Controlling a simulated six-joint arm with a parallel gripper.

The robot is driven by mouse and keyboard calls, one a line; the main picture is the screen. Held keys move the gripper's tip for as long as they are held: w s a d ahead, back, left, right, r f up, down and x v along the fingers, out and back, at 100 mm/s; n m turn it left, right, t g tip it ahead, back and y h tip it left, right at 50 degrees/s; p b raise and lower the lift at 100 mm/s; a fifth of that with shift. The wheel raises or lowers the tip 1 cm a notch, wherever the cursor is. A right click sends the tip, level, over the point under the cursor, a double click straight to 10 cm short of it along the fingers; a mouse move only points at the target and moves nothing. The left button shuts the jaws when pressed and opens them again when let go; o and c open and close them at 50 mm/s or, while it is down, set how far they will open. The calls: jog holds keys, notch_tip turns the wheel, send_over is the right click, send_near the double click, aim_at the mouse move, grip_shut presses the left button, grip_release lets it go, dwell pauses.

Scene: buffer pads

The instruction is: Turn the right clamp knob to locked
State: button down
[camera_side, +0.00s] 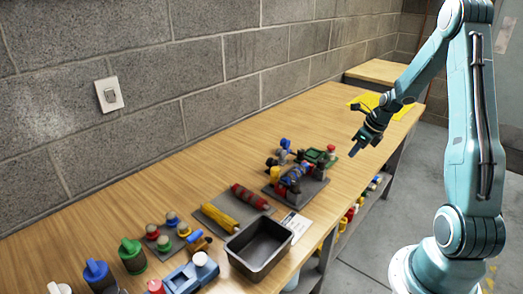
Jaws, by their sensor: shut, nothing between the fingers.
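A clamp fixture (298,178) sits on a grey plate on the wooden bench, right of the middle of the view. It carries a blue and red part, a yellow piece, small blue knobs (285,143) at the back and a small red-topped knob (331,149) at its right end. I cannot tell which is the right clamp knob, nor how it is turned. My gripper (355,149) is shut and empty. It hangs tilted downward to the right of the fixture in the picture, apart from it as far as I can see.
A dark open bin (259,250) stands at the bench's front edge. A plate (222,219) with a yellow and a red cylinder lies behind it. Several coloured knobs and a blue device (188,279) fill the near left. Bare wood (225,150) lies along the block wall.

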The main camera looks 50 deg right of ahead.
aim_at(324, 162)
jog(key=x, duration=0.7)
jog(key=shift+w+f, duration=0.1)
jog(key=shift+f, duration=0.2)
jog(key=shift+w+r, duration=0.15)
jog(key=shift+w, duration=1.8)
